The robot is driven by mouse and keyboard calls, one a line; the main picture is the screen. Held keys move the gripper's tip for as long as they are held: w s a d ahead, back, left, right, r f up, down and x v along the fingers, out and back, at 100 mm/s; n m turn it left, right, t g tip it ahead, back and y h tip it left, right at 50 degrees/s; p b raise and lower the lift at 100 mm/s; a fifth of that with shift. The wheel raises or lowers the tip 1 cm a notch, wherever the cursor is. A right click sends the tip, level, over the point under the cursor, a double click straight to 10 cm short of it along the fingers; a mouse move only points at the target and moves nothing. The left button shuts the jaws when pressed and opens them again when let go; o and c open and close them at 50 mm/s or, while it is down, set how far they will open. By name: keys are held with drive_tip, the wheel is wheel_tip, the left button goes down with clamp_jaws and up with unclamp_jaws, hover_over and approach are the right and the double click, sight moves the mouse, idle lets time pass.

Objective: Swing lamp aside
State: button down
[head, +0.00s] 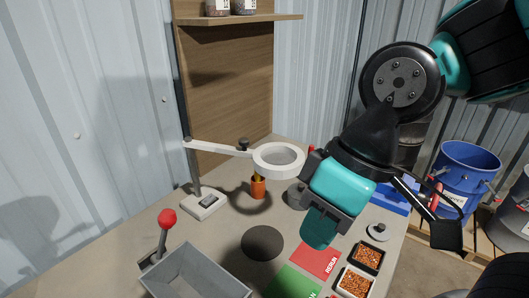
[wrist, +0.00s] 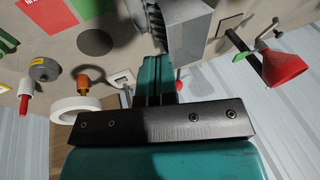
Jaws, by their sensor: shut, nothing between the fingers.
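The lamp has a white ring head (head: 262,161) on a jointed white arm (head: 217,147), with a white base (head: 204,206) at the back left of the bench. Its ring hangs above the bench, over an orange-handled tool. The ring also shows at the lower left of the wrist view (wrist: 62,108). My gripper (head: 318,232) is shut and empty, to the right of and nearer than the ring, apart from it. In the wrist view its teal fingers (wrist: 154,70) point up the picture with nothing between them.
The orange tool (head: 258,189) and a grey round object (head: 296,197) stand near the ring. A red-knobbed lever (head: 167,219) and grey bin (head: 195,273) are front left. Red (head: 317,260) and green (head: 290,284) mats and two trays of copper-coloured bits (head: 355,282) lie front right.

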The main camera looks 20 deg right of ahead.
drive_tip(key=c, duration=1.6)
unclamp_jaws()
drive_tip(key=o, duration=0.8)
drive_tip(key=w+r+m+t+h+p, duration=0.1)
drive_tip(key=w+r, duration=0.3)
drive_tip(key=w, duration=0.6)
drive_tip(key=shift+w+t+p, duration=0.3)
drive_tip(key=shift+w+p, duration=0.05)
drive_tip(key=shift+p, duration=0.2)
wheel_tip(320, 180, up, 4)
drive_tip(key=m+t+h+p, duration=0.2)
drive_tip(key=m+t+p, duration=0.1)
drive_tip(key=m, duration=0.1)
hover_over(244, 140)
drive_tip(key=s+d, duration=0.1)
drive_tip(key=s, duration=0.6)
drive_tip(key=p+x, duration=0.1)
drive_tip(key=x, duration=0.4)
drive_tip(key=p+x, duration=0.2)
drive_tip(key=x, duration=0.4)
drive_tip(key=d+p+x, duration=0.1)
drive_tip(key=p+x, duration=0.1)
drive_tip(key=x, duration=0.4)
drive_tip(key=shift+w, duration=0.1)
drive_tip(key=shift+c, duration=0.5)
clamp_jaws()
